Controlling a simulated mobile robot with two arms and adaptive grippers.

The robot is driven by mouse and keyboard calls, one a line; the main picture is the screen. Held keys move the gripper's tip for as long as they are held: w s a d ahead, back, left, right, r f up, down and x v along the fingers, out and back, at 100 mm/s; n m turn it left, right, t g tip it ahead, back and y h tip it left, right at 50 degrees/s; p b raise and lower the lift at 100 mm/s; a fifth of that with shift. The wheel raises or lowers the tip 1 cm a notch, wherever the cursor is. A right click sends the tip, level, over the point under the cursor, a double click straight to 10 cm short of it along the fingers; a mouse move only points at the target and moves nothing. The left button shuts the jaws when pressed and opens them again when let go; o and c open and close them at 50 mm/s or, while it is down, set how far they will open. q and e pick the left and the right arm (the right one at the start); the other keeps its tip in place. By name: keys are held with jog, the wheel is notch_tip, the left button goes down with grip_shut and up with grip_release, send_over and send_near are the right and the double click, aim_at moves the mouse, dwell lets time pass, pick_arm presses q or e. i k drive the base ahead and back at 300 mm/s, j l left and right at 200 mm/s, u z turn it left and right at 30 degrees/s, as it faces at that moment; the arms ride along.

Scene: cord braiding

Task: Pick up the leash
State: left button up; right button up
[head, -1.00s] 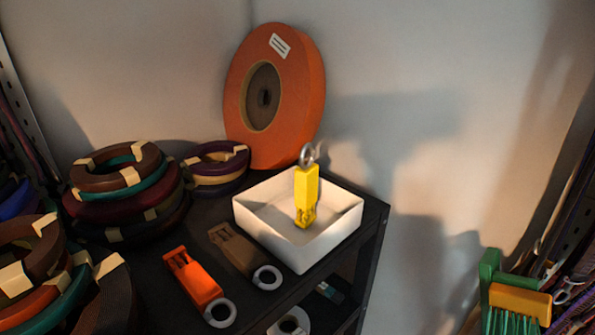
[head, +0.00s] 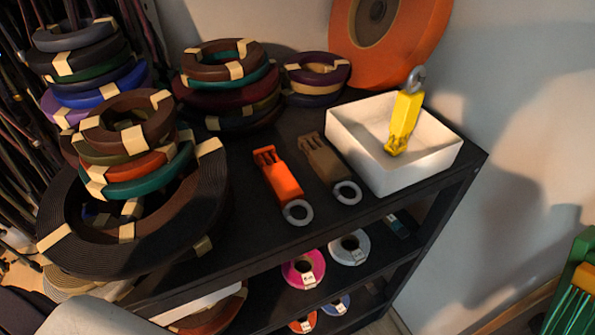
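No single thing stands out clearly as the leash. A yellow clip-like piece with a metal ring at its top (head: 405,118) stands tilted in a white square tray (head: 372,165) at the right of the black shelf top. An orange piece (head: 280,178) and a brown piece (head: 325,160), each with a grey ring at its near end, lie flat on the shelf, left of the tray. Banded coils of cord or strap are stacked at the left, one stack (head: 133,135) resting on a wide dark coil (head: 55,240). Neither of my grippers is in view.
A large orange reel (head: 425,30) stands behind the tray against the wall. More coil stacks (head: 230,85) line the back. A lower shelf holds a pink roll (head: 302,270) and a pale roll (head: 348,248). The black shelf top (head: 230,235) is bare near its front edge.

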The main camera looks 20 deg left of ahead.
aim_at(285, 191)
jog(key=k+l+z, duration=0.1)
jog(key=k+l, duration=0.15)
jog(key=k, duration=0.15)
jog(key=k+l, duration=0.25)
jog(key=k, duration=0.15)
jog(key=z, duration=0.05)
